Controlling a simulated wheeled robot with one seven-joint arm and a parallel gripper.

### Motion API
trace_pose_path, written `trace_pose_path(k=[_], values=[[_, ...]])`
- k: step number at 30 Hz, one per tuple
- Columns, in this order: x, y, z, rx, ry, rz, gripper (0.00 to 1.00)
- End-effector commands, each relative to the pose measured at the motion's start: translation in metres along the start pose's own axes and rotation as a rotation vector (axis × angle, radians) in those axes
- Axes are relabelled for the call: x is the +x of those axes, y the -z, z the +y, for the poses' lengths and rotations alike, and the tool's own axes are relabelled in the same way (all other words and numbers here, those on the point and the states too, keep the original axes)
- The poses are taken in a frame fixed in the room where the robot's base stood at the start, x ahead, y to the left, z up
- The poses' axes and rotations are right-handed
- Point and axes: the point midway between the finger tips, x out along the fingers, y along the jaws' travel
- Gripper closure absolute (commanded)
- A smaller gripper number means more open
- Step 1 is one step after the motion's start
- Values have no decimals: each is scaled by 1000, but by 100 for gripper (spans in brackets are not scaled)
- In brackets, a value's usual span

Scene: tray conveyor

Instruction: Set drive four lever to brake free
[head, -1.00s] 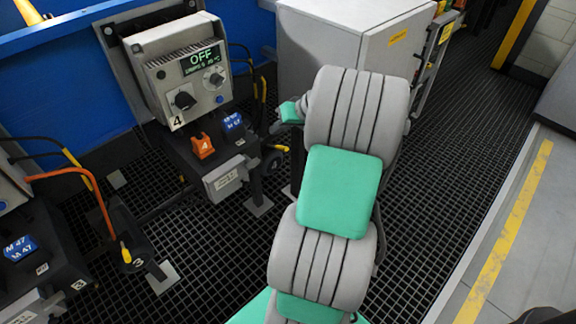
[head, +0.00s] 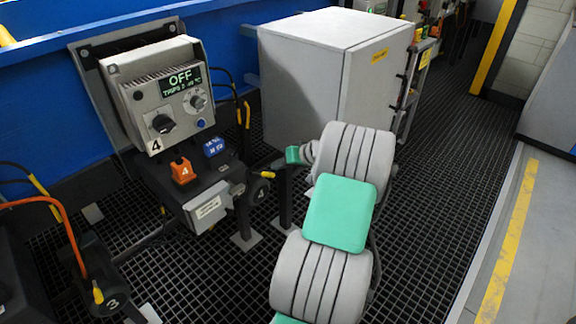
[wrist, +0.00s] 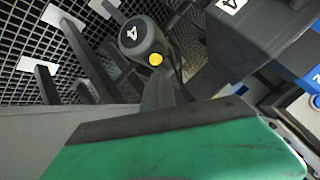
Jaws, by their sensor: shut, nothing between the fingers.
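The drive four lever (head: 261,189) is a dark rounded part with a white 4 and a yellow tip, low at the right of the drive four station. In the wrist view it shows up close (wrist: 143,35), with a yellow round end. My gripper (head: 274,167) is shut and empty, small and dark at the end of my arm, close above the lever. In the wrist view my gripper's narrow dark fingers (wrist: 163,88) reach towards the lever. I cannot tell whether they touch it. The lever's set position cannot be read.
The drive four control box (head: 162,95) reads OFF. An orange block marked 4 (head: 181,171) and a blue block (head: 214,147) sit below it. A grey cabinet (head: 305,85) stands behind my arm. Lever 3 (head: 105,297) is at lower left. Grated floor lies open to the right.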

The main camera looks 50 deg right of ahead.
Motion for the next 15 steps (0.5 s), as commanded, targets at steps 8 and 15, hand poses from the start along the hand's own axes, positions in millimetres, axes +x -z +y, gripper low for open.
trace_pose_path(k=[8,15], values=[[28,0,0,-1,-1,0,100],[28,0,0,0,-1,0,100]])
